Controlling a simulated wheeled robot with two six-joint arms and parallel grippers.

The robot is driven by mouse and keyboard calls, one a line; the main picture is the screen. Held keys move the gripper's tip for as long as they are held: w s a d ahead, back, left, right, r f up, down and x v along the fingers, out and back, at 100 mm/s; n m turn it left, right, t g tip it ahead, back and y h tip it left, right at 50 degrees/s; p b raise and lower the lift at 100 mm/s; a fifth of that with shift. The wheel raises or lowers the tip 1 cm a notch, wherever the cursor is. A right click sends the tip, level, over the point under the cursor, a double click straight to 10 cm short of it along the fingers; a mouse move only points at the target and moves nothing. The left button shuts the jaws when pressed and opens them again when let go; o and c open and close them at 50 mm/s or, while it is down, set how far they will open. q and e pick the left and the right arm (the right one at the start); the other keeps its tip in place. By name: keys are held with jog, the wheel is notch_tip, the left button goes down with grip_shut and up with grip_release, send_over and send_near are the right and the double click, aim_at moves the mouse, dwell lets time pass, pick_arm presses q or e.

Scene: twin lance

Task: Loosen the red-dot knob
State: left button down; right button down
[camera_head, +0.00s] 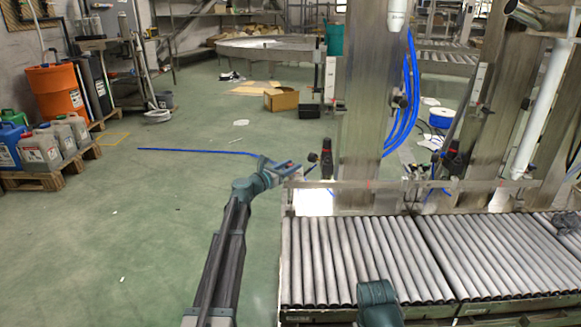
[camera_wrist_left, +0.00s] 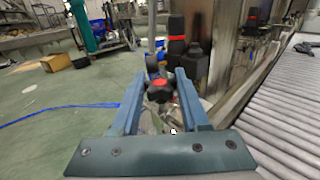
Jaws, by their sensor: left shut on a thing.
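The red-dot knob (camera_wrist_left: 159,92) is black and lobed, with a red dot on its face, and shows in the left wrist view. My left gripper (camera_wrist_left: 159,82) has one blue finger on each side of it and is shut on it. In the head view my left gripper (camera_head: 301,169) is at the left end of the metal frame, beside a small black knob (camera_head: 313,157). The fingers hide part of the knob's sides. A teal part of my right arm shows at the bottom of the head view; its gripper is out of view.
A black and red fitting (camera_head: 326,158) stands just behind the knob. A roller conveyor (camera_head: 365,262) lies to the right of my left arm. A steel post (camera_head: 365,110) rises behind. A blue strip (camera_head: 195,151) lies on the open green floor at left.

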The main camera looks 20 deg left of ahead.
pick_arm(q)
jog(key=n+t+y, duration=0.1)
jog(key=n+y, duration=0.1)
jog(key=y, duration=0.1)
jog(key=n+y, duration=0.2)
jog(key=y, duration=0.1)
jog(key=shift+s+d+n+t+y, duration=0.1)
jog(key=shift+d+n+t+y, duration=0.1)
jog(key=shift+n+t+y, duration=0.15)
jog(key=n+y, duration=0.3)
jog(key=y, duration=0.2)
jog(key=shift+a+n+g+y, duration=0.15)
jog(key=shift+n+g+y, duration=0.6)
jog(key=shift+n+y, duration=0.7)
jog(key=shift+y, duration=0.5)
jog(key=shift+c, duration=2)
grip_release()
